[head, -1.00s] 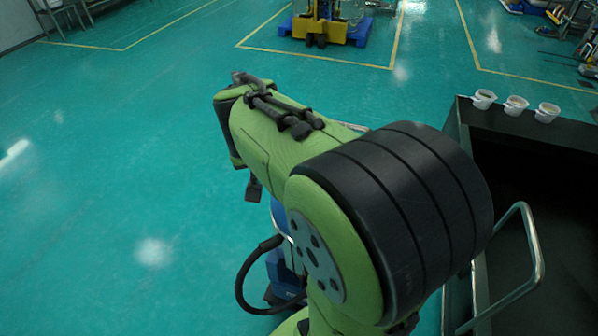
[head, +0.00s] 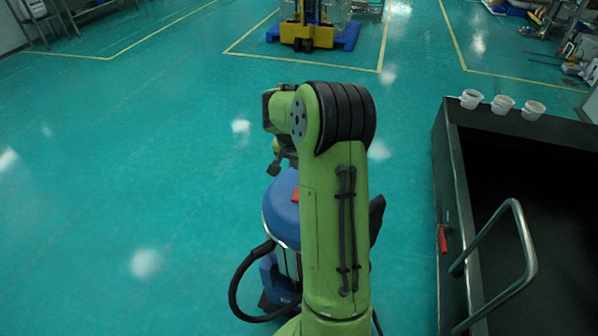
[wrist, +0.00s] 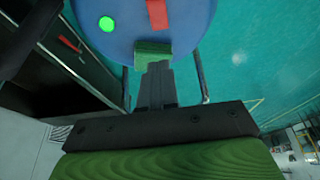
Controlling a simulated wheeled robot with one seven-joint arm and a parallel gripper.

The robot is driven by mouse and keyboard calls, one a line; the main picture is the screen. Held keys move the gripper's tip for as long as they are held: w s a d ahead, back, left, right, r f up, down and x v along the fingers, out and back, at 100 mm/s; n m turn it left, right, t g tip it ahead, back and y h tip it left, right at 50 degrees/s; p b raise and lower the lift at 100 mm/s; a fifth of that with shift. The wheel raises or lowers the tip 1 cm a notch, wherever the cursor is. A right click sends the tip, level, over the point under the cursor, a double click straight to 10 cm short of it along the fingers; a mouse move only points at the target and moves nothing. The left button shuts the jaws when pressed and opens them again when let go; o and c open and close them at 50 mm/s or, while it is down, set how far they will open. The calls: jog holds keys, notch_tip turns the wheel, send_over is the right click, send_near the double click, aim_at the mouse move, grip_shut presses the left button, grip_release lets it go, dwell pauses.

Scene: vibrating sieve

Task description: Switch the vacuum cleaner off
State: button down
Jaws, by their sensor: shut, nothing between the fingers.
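The blue vacuum cleaner (head: 281,207) stands on the floor, partly hidden behind my arm in the head view. In the wrist view its round blue top (wrist: 190,30) fills the upper middle. On that top are a red bar (wrist: 157,14) and a round bright green spot (wrist: 106,23). A green block (wrist: 152,48) lies nearer, right at my fingertips. My gripper (wrist: 157,66) is shut, its dark fingers pointing at the top. I cannot tell whether the fingertips touch the green block.
A large black bin (head: 447,170) with a metal rail handle (head: 525,245) stands at the right. Several white cups (head: 502,104) sit on its rim. A red handle (head: 442,238) is on its side. The floor to the left is clear.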

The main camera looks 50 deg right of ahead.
jog(key=x, duration=0.4)
jog(key=b+x, duration=0.1)
jog(key=x, duration=0.3)
jog(key=b+x, duration=0.1)
jog(key=x, duration=0.3)
jog(key=shift+s+a+f, duration=0.15)
jog(key=shift+a+f, duration=0.15)
jog(key=shift+p, duration=0.45)
jog(key=shift+d+f+y, duration=0.1)
jog(key=shift+f+y, duration=0.1)
jog(key=shift+y, duration=0.1)
jog(key=shift+s+a+r, duration=0.15)
jog(key=shift+a, duration=0.2)
jog(key=shift+s+a+r, duration=0.15)
jog(key=shift+a, duration=0.25)
